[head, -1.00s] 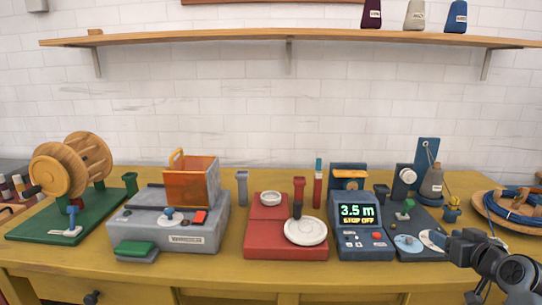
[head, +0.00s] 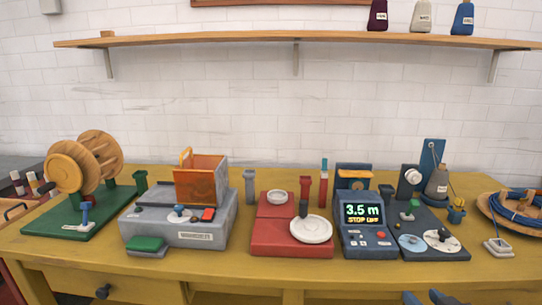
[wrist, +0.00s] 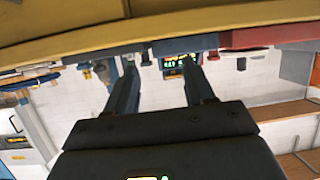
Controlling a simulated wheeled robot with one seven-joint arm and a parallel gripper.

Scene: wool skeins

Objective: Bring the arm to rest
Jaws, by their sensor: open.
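My gripper (wrist: 160,70) is open and empty in the wrist view, its two dark fingers apart with only wall and bench behind them. In the head view only dark blue tips (head: 428,298) show at the bottom edge, in front of the yellow bench (head: 210,262); the rest of the arm is out of view. The wrist view is turned over, with the bench edge (wrist: 130,45) along its top. The gripper touches nothing that I can see.
On the bench stand a green winder (head: 75,215), a grey machine (head: 175,232), a red scale (head: 285,240), a blue meter (head: 365,230) reading 3.5 m, and a dark blue plate (head: 440,245). A wooden tray (head: 492,205) with blue cord lies right. A shelf (head: 250,40) hangs above.

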